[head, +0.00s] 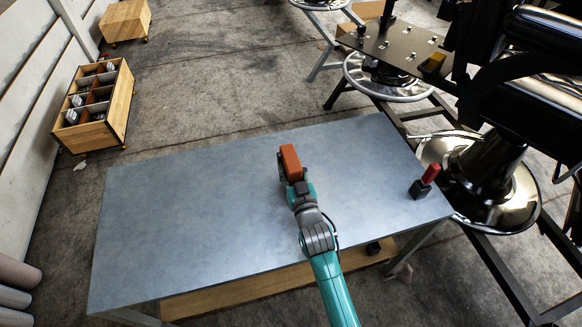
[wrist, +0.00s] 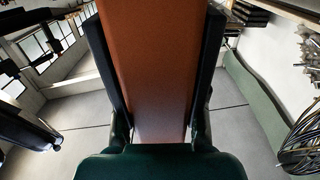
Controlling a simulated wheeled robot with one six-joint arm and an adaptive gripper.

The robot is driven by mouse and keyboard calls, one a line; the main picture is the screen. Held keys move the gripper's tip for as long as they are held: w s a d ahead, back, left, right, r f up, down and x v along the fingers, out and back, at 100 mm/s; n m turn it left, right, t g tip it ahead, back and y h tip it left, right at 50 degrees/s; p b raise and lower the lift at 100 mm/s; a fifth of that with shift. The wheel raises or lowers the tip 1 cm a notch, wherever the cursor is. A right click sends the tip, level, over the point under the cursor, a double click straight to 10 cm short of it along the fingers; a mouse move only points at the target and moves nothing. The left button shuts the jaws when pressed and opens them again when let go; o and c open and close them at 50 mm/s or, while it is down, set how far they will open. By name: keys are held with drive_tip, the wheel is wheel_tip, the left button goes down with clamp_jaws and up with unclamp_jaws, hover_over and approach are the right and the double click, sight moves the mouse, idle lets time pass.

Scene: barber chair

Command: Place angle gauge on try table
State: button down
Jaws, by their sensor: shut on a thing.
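My gripper (head: 291,172) is shut on an orange block (head: 290,157), which I take to be the angle gauge. In the wrist view the orange block (wrist: 157,70) fills the space between the two dark fingers of my gripper (wrist: 157,85). Its far end is cut off by the top of that view. The grey-blue table (head: 190,210), likely the try table, spans the middle of the head view. My gripper and the block appear over the table's middle towards the back. I cannot tell how much gap lies between block and tabletop.
A red-and-black item (head: 425,182) stands near the table's right edge. The left part of the tabletop is clear. Chrome chair bases (head: 478,175) and dark frames crowd the right. A wooden compartment box (head: 97,105) stands on the floor at left.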

drive_tip(key=c, duration=0.7)
unclamp_jaws()
drive_tip(key=shift+o, duration=0.2)
drive_tip(key=v, duration=1.2)
drive_tip(key=shift+r, duration=0.1)
